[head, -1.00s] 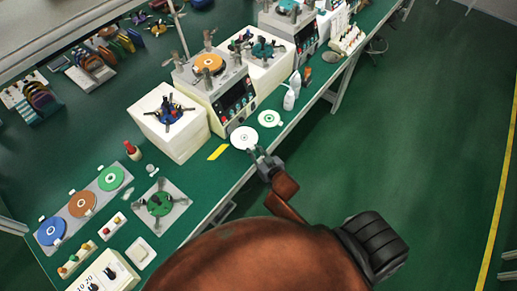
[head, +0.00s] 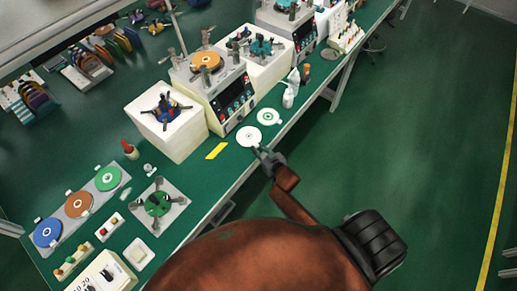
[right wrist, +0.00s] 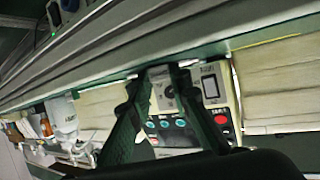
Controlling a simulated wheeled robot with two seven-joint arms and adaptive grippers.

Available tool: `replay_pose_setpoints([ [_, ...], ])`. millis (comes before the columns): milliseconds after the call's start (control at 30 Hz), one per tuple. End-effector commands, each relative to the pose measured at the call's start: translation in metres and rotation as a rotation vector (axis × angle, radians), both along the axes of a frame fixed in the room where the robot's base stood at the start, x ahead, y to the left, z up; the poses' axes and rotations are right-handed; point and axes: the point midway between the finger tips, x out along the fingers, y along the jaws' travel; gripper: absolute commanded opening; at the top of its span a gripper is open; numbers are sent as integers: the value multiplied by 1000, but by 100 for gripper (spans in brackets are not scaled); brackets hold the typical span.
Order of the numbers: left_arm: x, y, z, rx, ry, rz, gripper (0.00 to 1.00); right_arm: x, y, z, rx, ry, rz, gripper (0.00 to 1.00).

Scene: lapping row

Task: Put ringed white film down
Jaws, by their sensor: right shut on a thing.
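The ringed white film (head: 249,137), a flat round white disc with a small mark at its centre, is at the bench's front edge in the head view. My right gripper (head: 261,153) is shut on its near edge. I cannot tell whether the film touches the bench top. The right wrist view shows the gripper's two dark fingers (right wrist: 160,85); I cannot make out the film there. My left gripper is not in view.
A white disc with a green ring (head: 270,117) lies just beyond the film. White bottles (head: 289,95) stand past it. A machine with a dark control panel (head: 233,101) stands behind. A yellow strip (head: 216,151) lies to the left. Green bench top (head: 205,178) is bare nearer me.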

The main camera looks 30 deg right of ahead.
Motion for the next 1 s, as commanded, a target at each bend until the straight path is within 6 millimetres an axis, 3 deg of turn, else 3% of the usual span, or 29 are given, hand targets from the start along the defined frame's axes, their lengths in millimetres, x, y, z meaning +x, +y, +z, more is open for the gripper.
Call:
replay_pose_setpoints([
  [200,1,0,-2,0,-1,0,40,0,0,-3,0,0,0,0],
  [233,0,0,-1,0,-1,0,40,0,0,-3,0,0,0,19],
  [467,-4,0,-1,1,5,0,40,0,0,-2,0,0,0,35],
  [800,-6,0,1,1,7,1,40,0,0,2,-1,0,0,36],
  [1000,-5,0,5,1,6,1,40,-28,-1,12,1,1,-1,36],
])
